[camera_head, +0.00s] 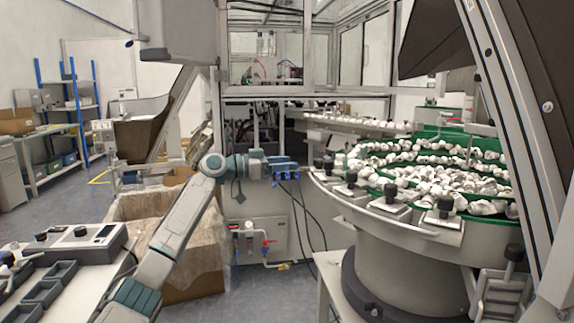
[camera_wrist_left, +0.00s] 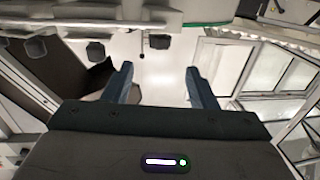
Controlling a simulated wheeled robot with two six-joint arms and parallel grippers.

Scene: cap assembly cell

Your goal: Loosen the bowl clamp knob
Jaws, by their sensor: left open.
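Several black clamp knobs stand on brackets along the near rim of the vibratory bowl (camera_head: 380,265). One knob (camera_head: 351,178) is on the left part of the rim, with another knob (camera_head: 390,191) and a further knob (camera_head: 445,205) to its right. I cannot tell which one the task means. My left gripper (camera_head: 292,167) is left of the bowl rim, apart from the knobs, pointing right. In the left wrist view my left gripper (camera_wrist_left: 158,72) has its two fingers apart with nothing between them. Dark knobs, such as one knob (camera_wrist_left: 158,41), show beyond the fingertips there. My right gripper is not in view.
White caps (camera_head: 430,180) fill the green-lined bowl. A lined carton (camera_head: 190,275) stands below my left arm. Dark cables (camera_head: 305,215) hang near the gripper. A slanted frame post (camera_head: 510,110) is at the right.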

